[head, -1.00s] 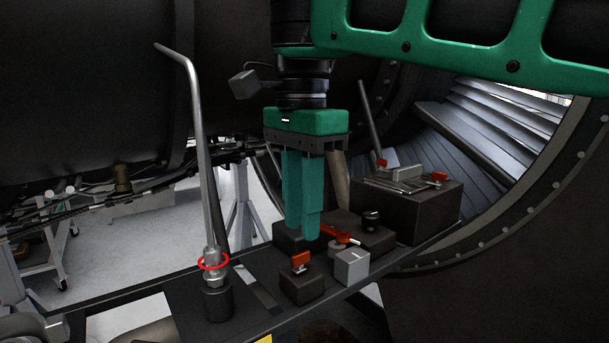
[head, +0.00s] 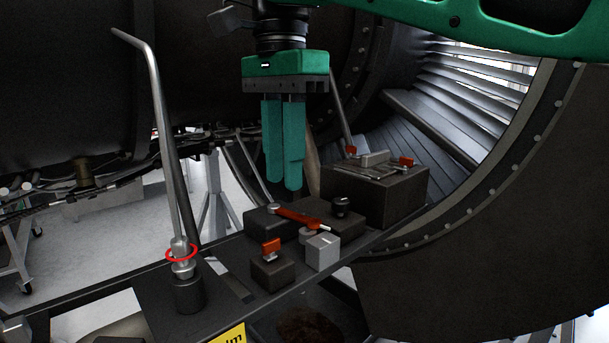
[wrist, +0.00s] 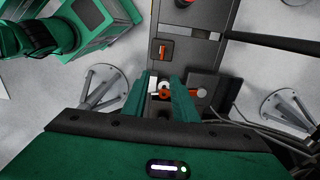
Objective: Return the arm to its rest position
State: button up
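My gripper (head: 284,184) hangs fingers down from the green arm in the head view, above the dark bench and clear of the objects on it. In the wrist view its two teal fingers (wrist: 158,78) are apart, with a gap and nothing held between them. Below them is a red-handled lever (head: 297,216) on a dark block, also seen between the fingertips in the wrist view (wrist: 165,94). The upper arm is cut off by the head view's top edge.
A tall bent metal bar (head: 160,110) with a red ring (head: 181,252) stands at the left. Nearby are a small block with a red clip (head: 272,268), a light grey cube (head: 322,252) and a dark box with red-tipped parts (head: 385,196). The engine casing (head: 60,80) is behind.

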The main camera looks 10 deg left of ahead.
jog(key=w+d+f, duration=0.4)
jog(key=d, duration=0.6)
jog(key=w+d+f, duration=0.3)
jog(key=w+d, duration=0.2)
jog(key=d, duration=0.4)
jog(key=s+d+f, duration=0.1)
jog(key=d+f, duration=0.2)
jog(key=d, duration=0.5)
jog(key=s+d+f, duration=0.2)
jog(key=d+f, duration=0.1)
jog(key=d, duration=0.4)
jog(key=s+d+f+n, duration=0.1)
jog(key=s+d+f, duration=0.8)
jog(key=d, duration=0.3)
jog(key=s+d+f, duration=0.4)
jog(key=s+f, duration=0.5)
jog(key=s, duration=0.3)
jog(key=shift+s+f+n, duration=0.15)
jog(key=shift+n, duration=0.25)
jog(key=shift+w+f, duration=0.2)
jog(key=shift+w, duration=0.4)
